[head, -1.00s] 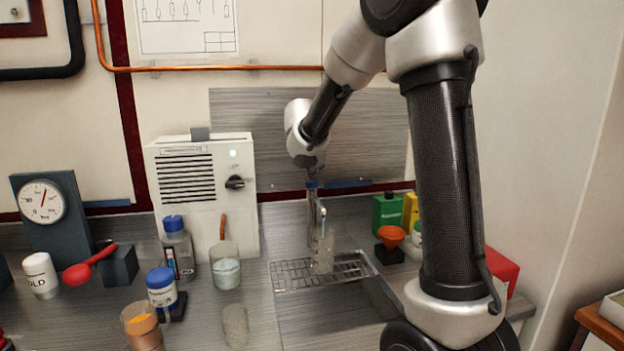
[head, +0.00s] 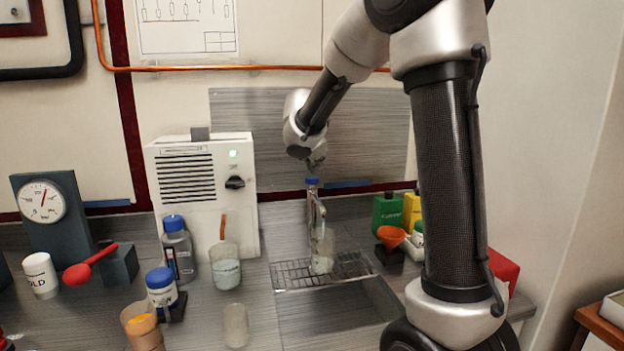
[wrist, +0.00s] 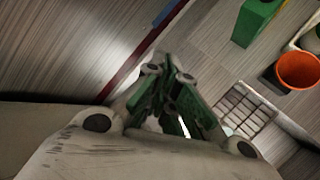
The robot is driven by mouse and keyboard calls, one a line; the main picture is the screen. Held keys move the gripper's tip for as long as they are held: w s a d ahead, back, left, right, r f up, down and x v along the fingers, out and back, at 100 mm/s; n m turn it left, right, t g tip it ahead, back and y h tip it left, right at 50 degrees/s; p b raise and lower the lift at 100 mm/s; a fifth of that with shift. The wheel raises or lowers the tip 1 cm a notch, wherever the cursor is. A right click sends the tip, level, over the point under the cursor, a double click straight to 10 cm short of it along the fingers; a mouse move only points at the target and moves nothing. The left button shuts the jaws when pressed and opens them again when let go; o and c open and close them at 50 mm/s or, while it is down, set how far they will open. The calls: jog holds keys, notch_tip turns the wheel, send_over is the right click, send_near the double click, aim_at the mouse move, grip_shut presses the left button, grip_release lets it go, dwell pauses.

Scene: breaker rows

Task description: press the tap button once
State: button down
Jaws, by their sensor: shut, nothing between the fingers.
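A slim metal tap (head: 312,207) stands behind the drip rack, with a blue button (head: 312,181) on its top. A clear glass (head: 322,252) stands on the wire rack under the spout, with something pale low in it. My gripper (head: 317,163) is just above the blue button and slightly right of it in the head view, with a small gap showing. In the wrist view my gripper's green fingers (wrist: 168,78) are closed together with nothing held. The button cannot be made out in the wrist view.
The wire rack (head: 290,275) sits over a sink basin. A white dispenser box (head: 205,200), bottles and beakers stand to the left. A green container (head: 387,212) and an orange funnel (head: 391,236) stand to the right. A metal back panel (head: 370,130) is close behind my gripper.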

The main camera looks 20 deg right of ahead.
aim_at(316, 178)
jog(key=shift+r, duration=0.1)
jog(key=shift+r, duration=2.5)
jog(key=s+d+f+m+g+y, duration=0.15)
jog(key=s+f+m+g, duration=0.4)
jog(key=s+m, duration=0.75)
jog(key=s+a+f+m+t+y, duration=0.1)
jog(key=s+a+m+y, duration=0.1)
jog(key=s, duration=1.1)
jog(key=s+a+m+t+y, duration=0.1)
jog(key=s+m, duration=0.3)
jog(key=s, duration=0.8)
jog(key=shift+s+a+f+m+y, duration=0.35)
jog(key=shift+a+m+y, duration=0.1)
jog(key=shift+a, duration=0.4)
